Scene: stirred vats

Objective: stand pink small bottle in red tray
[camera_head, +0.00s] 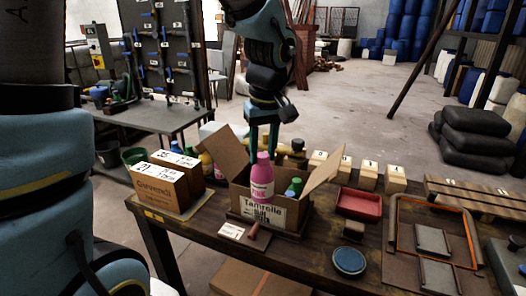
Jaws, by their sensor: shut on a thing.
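The pink small bottle (262,180) has a pale label and is upright at the open cardboard box (271,214) in the middle of the table. Its lower end overlaps the box's front wall in the picture. My gripper (263,150) comes down from above and is shut on the bottle at its upper end. The fingertips are partly hidden by the bottle. The red tray (357,203) lies to the right of the box and looks empty.
A green-capped bottle (294,187) stands in the box, whose right flap (325,171) leans towards the tray. Wooden blocks (368,177) stand behind the tray. A dark block (353,230) and a blue round dish (349,261) lie in front.

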